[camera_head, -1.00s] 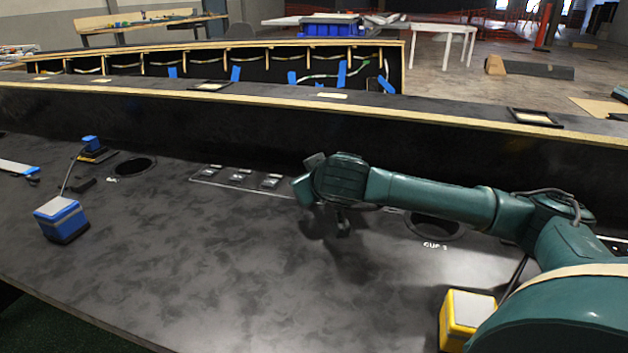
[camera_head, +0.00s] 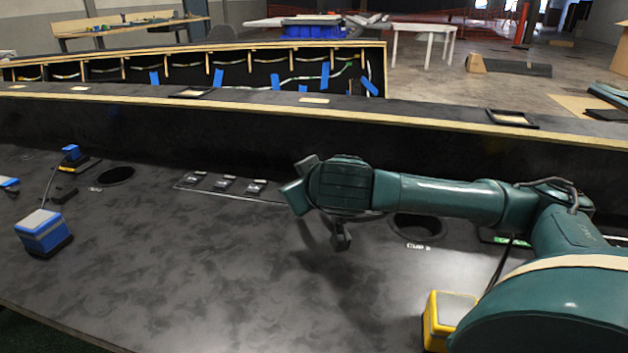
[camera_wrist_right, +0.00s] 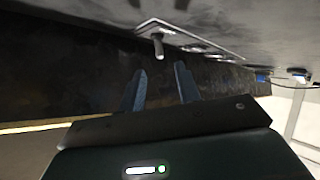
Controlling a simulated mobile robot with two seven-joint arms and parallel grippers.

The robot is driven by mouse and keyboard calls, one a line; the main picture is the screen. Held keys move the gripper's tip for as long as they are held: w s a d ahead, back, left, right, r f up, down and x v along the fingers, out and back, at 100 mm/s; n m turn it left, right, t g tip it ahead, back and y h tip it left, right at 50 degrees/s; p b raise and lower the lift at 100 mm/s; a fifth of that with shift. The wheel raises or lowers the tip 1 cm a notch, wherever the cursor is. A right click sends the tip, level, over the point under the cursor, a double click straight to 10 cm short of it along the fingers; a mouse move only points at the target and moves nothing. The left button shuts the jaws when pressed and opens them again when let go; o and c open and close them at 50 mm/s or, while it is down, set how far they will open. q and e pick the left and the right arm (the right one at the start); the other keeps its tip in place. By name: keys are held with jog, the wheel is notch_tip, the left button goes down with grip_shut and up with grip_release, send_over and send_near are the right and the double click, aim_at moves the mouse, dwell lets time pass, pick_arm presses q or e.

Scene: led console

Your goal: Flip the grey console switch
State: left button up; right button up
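A switch panel (camera_head: 225,185) with a row of small grey switches lies on the dark console top (camera_head: 190,270), left of my right gripper. In the right wrist view the panel (camera_wrist_right: 205,42) is at the top, and one grey switch lever (camera_wrist_right: 157,45) sticks out beyond the fingertips. My right gripper (camera_wrist_right: 160,75) is open and empty, with a gap between its fingers and the lever. In the head view the right gripper (camera_head: 341,238) hangs over the console, right of the panel. The arm may hide part of the console there. My left gripper is not in view.
A blue box (camera_head: 43,233) stands at the left and a yellow box (camera_head: 446,318) at the lower right, beside my arm. Round cup openings (camera_head: 115,176) are in the console top. A raised ledge (camera_head: 250,130) runs behind it. The front middle is clear.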

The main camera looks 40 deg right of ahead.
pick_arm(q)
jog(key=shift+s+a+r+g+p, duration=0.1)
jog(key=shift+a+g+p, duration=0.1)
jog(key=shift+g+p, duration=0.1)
pick_arm(e)
jog(key=v, duration=0.6)
jog(key=shift+s, duration=0.1)
